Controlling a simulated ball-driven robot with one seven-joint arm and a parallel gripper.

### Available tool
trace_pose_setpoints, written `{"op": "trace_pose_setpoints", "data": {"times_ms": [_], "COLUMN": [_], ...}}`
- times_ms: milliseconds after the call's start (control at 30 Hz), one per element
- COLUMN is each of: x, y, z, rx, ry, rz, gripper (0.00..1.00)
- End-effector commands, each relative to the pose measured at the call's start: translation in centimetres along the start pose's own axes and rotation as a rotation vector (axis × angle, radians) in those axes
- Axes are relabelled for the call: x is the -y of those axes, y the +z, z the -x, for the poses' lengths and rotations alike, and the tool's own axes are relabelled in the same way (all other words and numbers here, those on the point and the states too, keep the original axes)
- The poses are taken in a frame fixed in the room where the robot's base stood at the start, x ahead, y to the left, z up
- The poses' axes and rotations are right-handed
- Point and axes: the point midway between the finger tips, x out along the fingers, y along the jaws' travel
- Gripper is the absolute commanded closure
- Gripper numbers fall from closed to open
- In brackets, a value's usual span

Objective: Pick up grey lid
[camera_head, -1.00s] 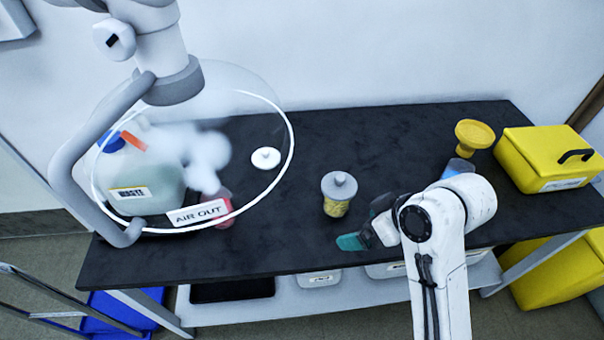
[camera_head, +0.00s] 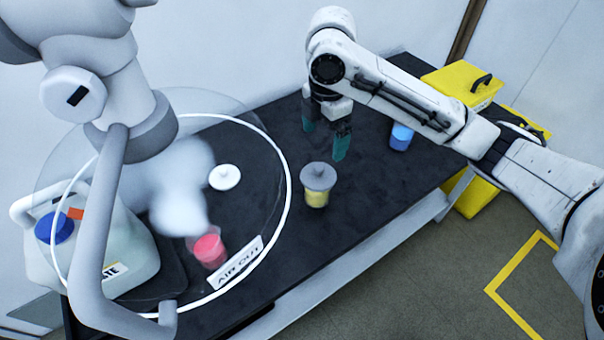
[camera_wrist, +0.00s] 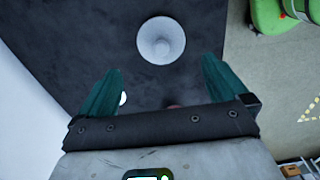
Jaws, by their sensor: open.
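The grey lid (camera_head: 318,176) sits on top of a yellow container (camera_head: 317,199) on the dark table. It has a round knob and looks level. In the wrist view the grey lid (camera_wrist: 161,40) shows from above, ahead of the fingertips and roughly centred between them. My gripper (camera_head: 325,142) is open and empty, with teal fingers pointing down. It is just behind the lid in the head view and apart from it. The open fingers also show in the wrist view (camera_wrist: 162,80).
A white lid (camera_head: 224,177) and a red container (camera_head: 210,249) stand left, under the clear AIR OUT hood (camera_head: 238,279). A waste jug (camera_head: 120,245) is far left. A blue container (camera_head: 401,137) and yellow box (camera_head: 463,84) are right. The table front right of the lid is clear.

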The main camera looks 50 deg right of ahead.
Motion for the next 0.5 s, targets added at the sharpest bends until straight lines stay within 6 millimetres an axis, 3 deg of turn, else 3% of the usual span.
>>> {"op": "trace_pose_setpoints", "data": {"times_ms": [200, 500], "x": [0.1, 0.0], "y": [-0.2, -0.2], "z": [-3.6, -5.8], "rx": [-0.005, -0.002], "ry": [-0.005, -0.001], "rz": [0.000, -0.001], "gripper": [0.00, 0.00]}}
